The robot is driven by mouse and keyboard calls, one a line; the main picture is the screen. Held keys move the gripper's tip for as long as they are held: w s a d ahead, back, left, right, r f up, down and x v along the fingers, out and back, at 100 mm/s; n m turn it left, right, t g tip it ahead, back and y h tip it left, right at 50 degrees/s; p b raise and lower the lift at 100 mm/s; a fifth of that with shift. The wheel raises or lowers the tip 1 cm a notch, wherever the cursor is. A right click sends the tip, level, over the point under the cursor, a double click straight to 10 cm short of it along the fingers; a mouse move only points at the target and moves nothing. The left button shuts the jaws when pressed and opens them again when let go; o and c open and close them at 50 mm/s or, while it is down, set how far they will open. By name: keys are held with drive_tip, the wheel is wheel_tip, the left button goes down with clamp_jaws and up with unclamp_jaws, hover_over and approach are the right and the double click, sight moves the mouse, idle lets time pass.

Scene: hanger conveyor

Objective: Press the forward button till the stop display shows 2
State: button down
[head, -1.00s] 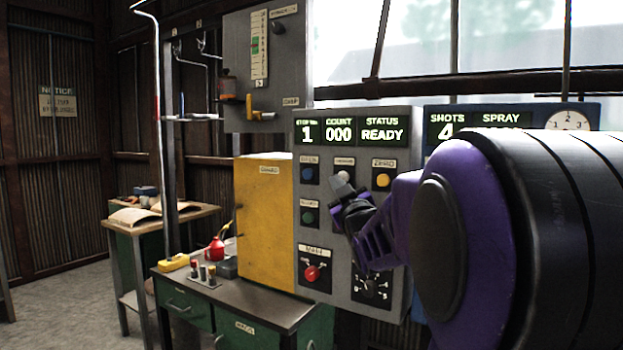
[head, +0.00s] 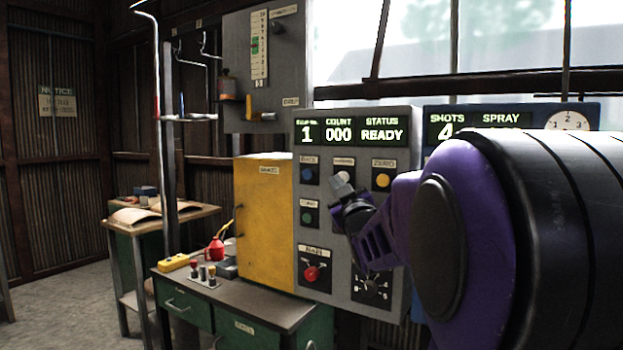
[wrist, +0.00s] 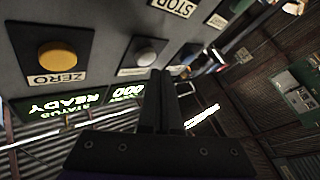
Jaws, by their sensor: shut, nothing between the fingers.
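The control panel (head: 325,240) has a stop display (head: 307,133) that shows 1, beside COUNT 000 and STATUS READY. A pale grey-white button (head: 343,177) sits in the top row between a blue button (head: 308,173) and the yellow ZERO button (head: 382,180). The label by the pale button is too blurred to read surely. My gripper (head: 344,190) is shut and empty, with its tips close to the pale button. In the wrist view the pale button (wrist: 145,52) is just beyond the fingertips (wrist: 161,74). I cannot tell whether they touch.
A green button (head: 308,215), a red MAIN switch (head: 312,273) and a black dial (head: 371,285) are lower on the panel. The yellow ZERO button also shows in the wrist view (wrist: 57,58). A yellow cabinet (head: 262,215) stands left of the panel.

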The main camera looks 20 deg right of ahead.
drive_tip(key=shift+w+d, duration=0.1)
idle(0.6)
drive_tip(key=shift+w+d+b, duration=0.2)
drive_tip(key=shift+d+b, duration=0.05)
drive_tip(key=shift+b, duration=0.05)
